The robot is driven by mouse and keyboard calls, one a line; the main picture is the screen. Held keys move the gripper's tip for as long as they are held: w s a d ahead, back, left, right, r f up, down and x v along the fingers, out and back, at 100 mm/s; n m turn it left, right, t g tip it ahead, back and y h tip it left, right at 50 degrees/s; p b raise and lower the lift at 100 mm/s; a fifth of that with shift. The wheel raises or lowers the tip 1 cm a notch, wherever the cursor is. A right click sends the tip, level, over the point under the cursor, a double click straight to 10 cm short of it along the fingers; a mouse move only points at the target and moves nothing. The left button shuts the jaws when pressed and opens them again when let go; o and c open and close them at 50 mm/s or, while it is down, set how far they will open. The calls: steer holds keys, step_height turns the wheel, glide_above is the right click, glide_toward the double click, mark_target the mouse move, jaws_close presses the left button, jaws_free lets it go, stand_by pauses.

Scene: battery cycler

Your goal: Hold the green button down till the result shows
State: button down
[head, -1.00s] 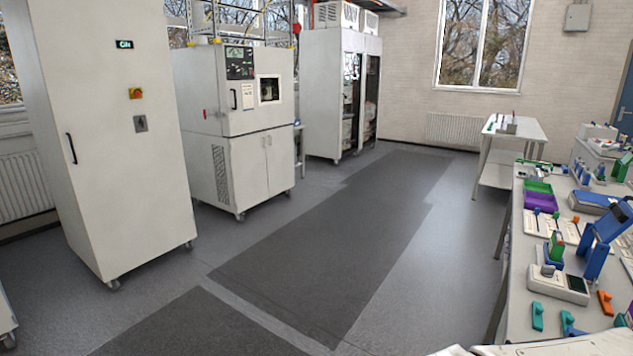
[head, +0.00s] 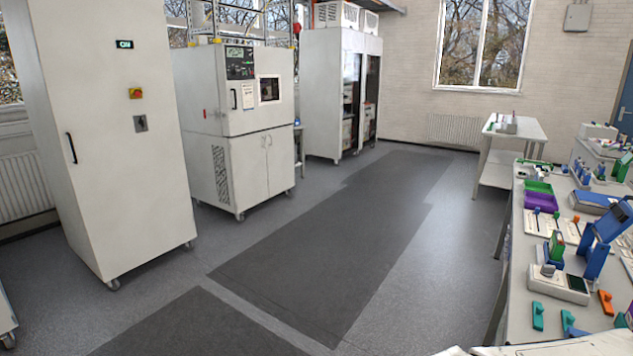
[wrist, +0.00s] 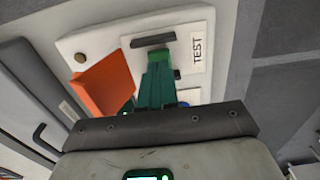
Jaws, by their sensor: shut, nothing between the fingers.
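In the wrist view my gripper (wrist: 159,62) is shut and empty. Its dark green fingers reach over a pale panel (wrist: 100,42) with a TEST label (wrist: 197,48) to their right. The fingertips overlap the panel near a dark bar (wrist: 152,40); I cannot tell whether they touch it. No green button can be clearly made out; my fingers and the dark gripper body cover the panel's near part. A small bright green spot (wrist: 127,112) shows left of the fingers. No result display can be read. My gripper is not in the head view.
An orange wedge-shaped part (wrist: 102,82) stands on the panel close left of my fingers. A bit of blue (wrist: 189,97) shows on the right. In the head view a crowded bench (head: 516,290) runs along the right; the floor (head: 330,240) beside it is clear.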

steer(key=shift+f+b, duration=0.4)
steer(key=shift+f, duration=0.5)
stand_by(0.3)
steer(key=shift+s+f, duration=0.1)
steer(key=shift+f, duration=0.1)
stand_by(3.5)
steer(key=shift+p, duration=0.3)
stand_by(0.7)
step_height(320, 180, up, 7)
steer(key=p, duration=0.7)
steer(key=shift+r, duration=0.2)
steer(key=shift+f, duration=0.1)
